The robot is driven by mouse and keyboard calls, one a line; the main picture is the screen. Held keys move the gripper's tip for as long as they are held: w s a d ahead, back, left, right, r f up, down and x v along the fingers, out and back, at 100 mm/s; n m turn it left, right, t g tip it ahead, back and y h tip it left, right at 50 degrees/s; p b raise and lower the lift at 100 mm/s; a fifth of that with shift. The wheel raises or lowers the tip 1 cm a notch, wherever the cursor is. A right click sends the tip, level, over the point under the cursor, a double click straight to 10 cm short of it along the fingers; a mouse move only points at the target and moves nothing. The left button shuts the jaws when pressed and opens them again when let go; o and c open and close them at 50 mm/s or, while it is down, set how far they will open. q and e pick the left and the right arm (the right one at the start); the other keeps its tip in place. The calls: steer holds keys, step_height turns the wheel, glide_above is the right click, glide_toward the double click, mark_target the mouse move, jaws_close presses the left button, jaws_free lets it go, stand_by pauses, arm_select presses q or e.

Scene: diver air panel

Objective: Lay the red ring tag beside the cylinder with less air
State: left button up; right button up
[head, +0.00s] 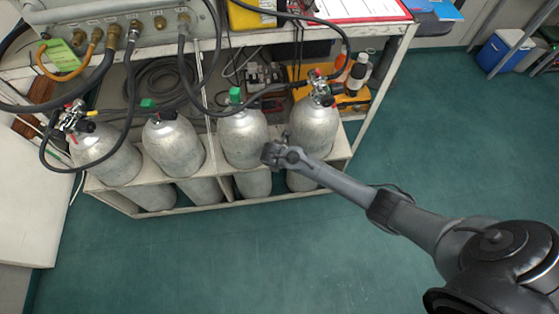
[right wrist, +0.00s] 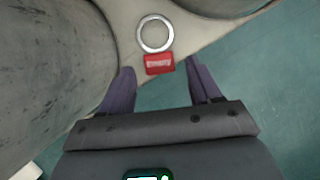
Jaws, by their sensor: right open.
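The red ring tag, a silver ring with a small red tab (right wrist: 158,64), lies on the pale rack surface near its edge in the right wrist view. My right gripper (right wrist: 159,68) is open, its two fingertips either side of and just short of the red tab, apart from it. In the head view my right gripper (head: 274,154) is in front of the gap between the third cylinder (head: 243,140) and the rightmost cylinder (head: 314,127); the tag cannot be made out there. The leftmost cylinder (head: 105,155) and the rightmost carry valves with hoses; their gauge readings are too small to read. My left gripper is not in view.
The second cylinder (head: 173,147) and the third have green caps. A grey panel (head: 130,30) with hoses stands above the rack. Black hoses loop over the left cylinders. The green floor (head: 420,130) to the right is clear, with a blue box (head: 500,53) farther off.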

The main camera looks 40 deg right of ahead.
steer(key=p+v, duration=0.6)
steer(key=v, duration=0.5)
steer(key=s+a+r+m+y, duration=0.2)
steer(key=s+a+m, duration=0.5)
steer(key=s+m, duration=0.3)
steer(key=s+r+m+y, duration=0.2)
steer(key=s+r+m, duration=0.8)
steer(key=s+m, duration=0.3)
steer(key=shift+s+t, duration=0.4)
steer(key=shift+s, duration=0.05)
steer(key=shift+d, duration=0.15)
